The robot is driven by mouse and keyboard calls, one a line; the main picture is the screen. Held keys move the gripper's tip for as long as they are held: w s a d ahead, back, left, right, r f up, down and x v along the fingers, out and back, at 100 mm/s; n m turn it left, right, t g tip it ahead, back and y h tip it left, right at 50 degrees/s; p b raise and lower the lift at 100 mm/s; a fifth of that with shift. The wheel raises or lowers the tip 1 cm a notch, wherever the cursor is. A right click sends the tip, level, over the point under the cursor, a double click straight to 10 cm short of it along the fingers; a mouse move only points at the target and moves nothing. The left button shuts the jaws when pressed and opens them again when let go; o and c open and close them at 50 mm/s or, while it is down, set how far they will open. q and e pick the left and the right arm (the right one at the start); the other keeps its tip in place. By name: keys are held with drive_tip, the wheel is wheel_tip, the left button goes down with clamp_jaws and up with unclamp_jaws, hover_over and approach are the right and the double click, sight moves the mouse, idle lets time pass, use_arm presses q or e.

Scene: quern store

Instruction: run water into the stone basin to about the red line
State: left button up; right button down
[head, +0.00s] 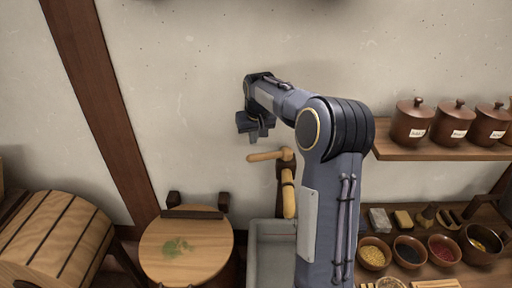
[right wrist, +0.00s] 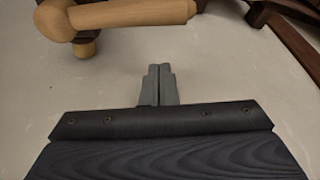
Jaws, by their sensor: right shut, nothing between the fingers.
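The stone basin (head: 258,232) is a grey trough at the bottom centre of the head view, partly hidden behind my right arm. In the right wrist view the shut fingers (right wrist: 159,70) point towards the wall, with the wooden tap parts (right wrist: 130,14) beyond at upper left. My left gripper is not in view.
A round wooden lid or tabletop (head: 188,255) with a green patch stands left of the basin. A slatted wooden barrel (head: 55,240) is at far left. At right, a shelf (head: 440,153) holds lidded jars (head: 412,122), above a counter with bowls (head: 374,255).

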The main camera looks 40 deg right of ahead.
drive_tip(key=s+f+p, duration=0.1)
drive_tip(key=s+a+f, duration=0.1)
drive_tip(key=shift+s+f+p, duration=0.3)
drive_tip(key=shift+f+p, duration=0.05)
idle(0.4)
